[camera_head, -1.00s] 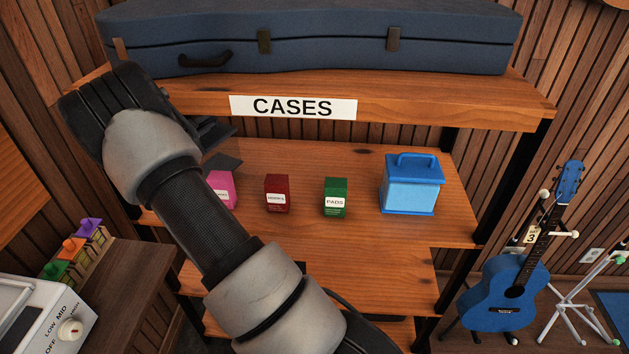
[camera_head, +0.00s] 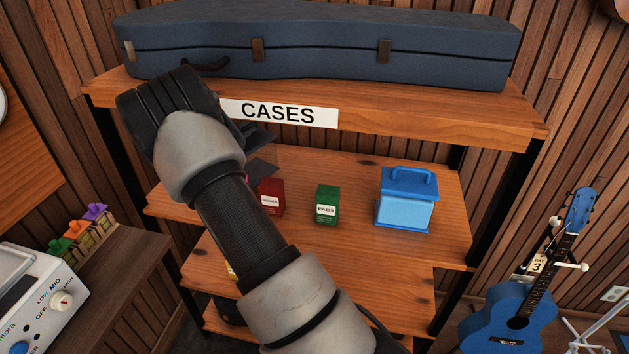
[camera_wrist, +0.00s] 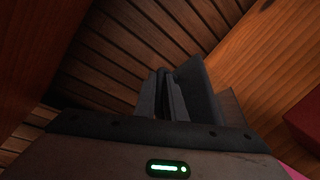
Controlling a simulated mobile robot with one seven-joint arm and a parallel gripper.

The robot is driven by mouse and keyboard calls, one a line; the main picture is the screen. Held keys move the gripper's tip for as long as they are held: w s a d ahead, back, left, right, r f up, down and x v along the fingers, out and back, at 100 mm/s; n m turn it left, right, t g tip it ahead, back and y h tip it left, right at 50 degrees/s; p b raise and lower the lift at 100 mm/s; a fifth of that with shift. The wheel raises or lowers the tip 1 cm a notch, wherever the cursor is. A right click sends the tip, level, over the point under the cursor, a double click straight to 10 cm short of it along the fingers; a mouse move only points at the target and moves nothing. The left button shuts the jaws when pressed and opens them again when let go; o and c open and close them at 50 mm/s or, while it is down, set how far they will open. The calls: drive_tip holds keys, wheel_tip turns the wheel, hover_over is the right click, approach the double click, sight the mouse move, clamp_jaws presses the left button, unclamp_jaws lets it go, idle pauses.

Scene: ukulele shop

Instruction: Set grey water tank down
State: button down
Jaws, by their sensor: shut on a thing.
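My gripper (camera_head: 262,152) is at the left part of the middle shelf (camera_head: 400,250), just under the front edge of the top shelf. Its dark fingers also show in the wrist view (camera_wrist: 178,95), close together. A thin grey piece between them appears to be the grey water tank (camera_wrist: 172,92); most of it is hidden, and its shape is hard to tell. In the head view, my wrist hides it. I cannot tell whether it touches the shelf.
On the middle shelf stand a red box (camera_head: 271,195), a green box (camera_head: 327,204) and a blue box with a handle (camera_head: 405,200). A mostly hidden pink box is at left. A blue case (camera_head: 320,50) lies above. Bare shelf shows around the boxes.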

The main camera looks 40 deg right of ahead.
drive_tip(key=s+d+f+p, duration=0.3)
drive_tip(key=s+d, duration=0.8)
drive_tip(key=d, duration=0.2)
drive_tip(key=shift+s+d+f, duration=0.2)
drive_tip(key=shift+s+d, duration=0.1)
drive_tip(key=shift+f+b, duration=0.2)
drive_tip(key=shift+b, duration=0.15)
drive_tip(key=c, duration=1.8)
unclamp_jaws()
drive_tip(key=shift+r+p, duration=0.15)
drive_tip(key=shift+p, duration=0.15)
drive_tip(key=b+v, duration=0.1)
drive_tip(key=v, duration=1.1)
drive_tip(key=shift+b, duration=0.3)
